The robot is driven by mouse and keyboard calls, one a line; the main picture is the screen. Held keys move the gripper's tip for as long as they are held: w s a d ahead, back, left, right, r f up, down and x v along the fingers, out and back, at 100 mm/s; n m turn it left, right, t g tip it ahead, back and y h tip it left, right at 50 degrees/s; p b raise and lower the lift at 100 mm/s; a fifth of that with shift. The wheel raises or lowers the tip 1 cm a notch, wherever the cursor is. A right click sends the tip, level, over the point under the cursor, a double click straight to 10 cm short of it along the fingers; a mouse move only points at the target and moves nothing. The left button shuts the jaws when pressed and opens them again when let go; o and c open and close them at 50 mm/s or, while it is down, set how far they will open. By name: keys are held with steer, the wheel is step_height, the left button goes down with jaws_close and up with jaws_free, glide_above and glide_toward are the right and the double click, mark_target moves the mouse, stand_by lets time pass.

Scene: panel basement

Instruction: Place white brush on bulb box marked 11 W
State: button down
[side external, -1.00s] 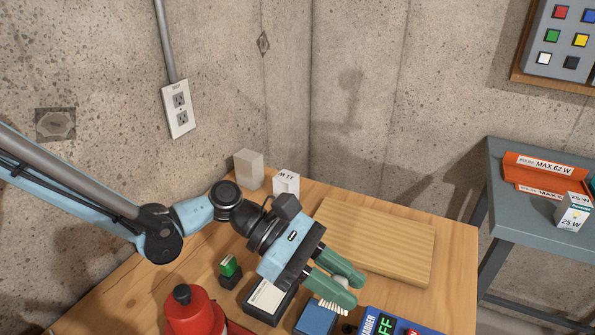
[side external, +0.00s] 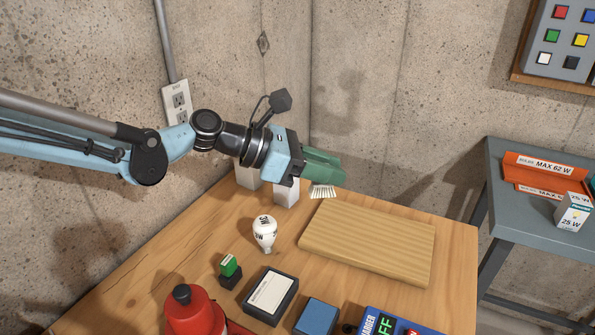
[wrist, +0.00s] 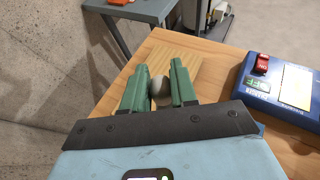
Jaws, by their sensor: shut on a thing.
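My gripper (side external: 325,166) is shut on the white brush (side external: 323,191) and holds it raised above the back of the wooden table. The bristles hang below the green fingers in the side view. A white bulb box (side external: 286,191) stands on the table below and left of the fingers, partly hidden by my gripper. Its marking is covered now; the earlier side view shows it upside down, seemingly 11 W. Brush and box look apart.
A plain grey block (side external: 247,177) stands by that box. A white bulb (side external: 265,232), wooden board (side external: 370,243), green-topped stamp (side external: 229,268), dark label box (side external: 269,294) and red container (side external: 194,312) are nearer. A 25 W box (side external: 573,213) sits on the grey side table (side external: 535,225).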

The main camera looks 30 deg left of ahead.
steer(key=w+a+f, duration=0.1)
steer(key=w+a, duration=0.3)
steer(key=w+a+f+n+t+y, duration=0.1)
steer(key=w+a, duration=0.3)
steer(key=a, duration=0.1)
steer(key=w+a+f+n+t, duration=0.1)
steer(key=w+a+f, duration=0.1)
steer(key=w+a, duration=0.2)
steer(key=shift+w+a+f+y, duration=0.1)
steer(key=shift+w+a+y, duration=0.1)
steer(key=shift+a+y, duration=0.15)
steer(key=shift+w+a+f, duration=0.15)
steer(key=shift+a+f, duration=0.05)
steer(key=shift+f, duration=1.95)
steer(key=shift+f, duration=0.1)
steer(key=c, duration=0.9)
jaws_free()
